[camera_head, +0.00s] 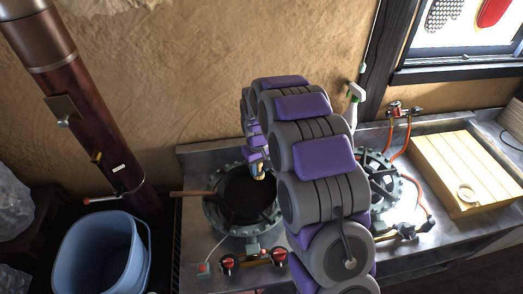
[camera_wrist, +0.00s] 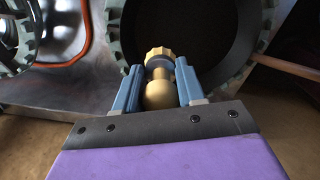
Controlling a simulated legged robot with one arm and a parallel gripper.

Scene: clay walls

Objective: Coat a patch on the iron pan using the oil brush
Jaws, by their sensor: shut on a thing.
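The iron pan (camera_head: 240,197) is dark and round, with a brown handle (camera_head: 190,194) pointing left. It sits on the left burner of the metal counter. In the wrist view the dark pan (camera_wrist: 205,35) fills the upper middle, just beyond my fingertips. My gripper (camera_wrist: 157,82) has its light-blue fingers shut on the oil brush (camera_wrist: 158,95), which shows a rounded tan handle end and a yellow collar. In the head view my gripper (camera_head: 258,172) is over the pan. The bristles are hidden, so I cannot tell whether they touch the pan. No oil patch is clearly visible.
A second burner (camera_head: 377,180) with red hoses stands right of my arm. A spray bottle (camera_head: 354,97) is near the wall. A blue bin (camera_head: 100,255) and a dark red pipe (camera_head: 95,120) are left.

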